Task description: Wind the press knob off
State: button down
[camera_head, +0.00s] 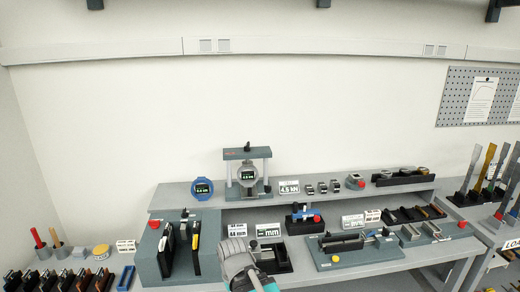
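A small grey press frame (260,154) stands on the raised shelf behind the bench, with a round green-lit gauge (247,174) hanging in it. A dark knob or screw head (248,146) sticks up from its top bar. I cannot tell for sure that this is the press knob the task names. My gripper (252,246) is low in the middle, in front of and below the press, well apart from it. It is seen from behind over a black tray (281,265); its fingertips are too unclear to tell open from shut.
A second round blue gauge (202,188) stands left of the press, and a white kN sign (289,188) to its right. A grey block with upright black tools (149,262) is left of my gripper. A grey fixture (330,258) lies to the right.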

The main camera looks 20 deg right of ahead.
aim_at(246, 148)
jog(key=k, duration=0.95)
jog(key=z, duration=0.2)
jog(key=i, duration=0.35)
jog(key=z, duration=0.7)
jog(key=i, duration=1.8)
jog(key=u, duration=0.75)
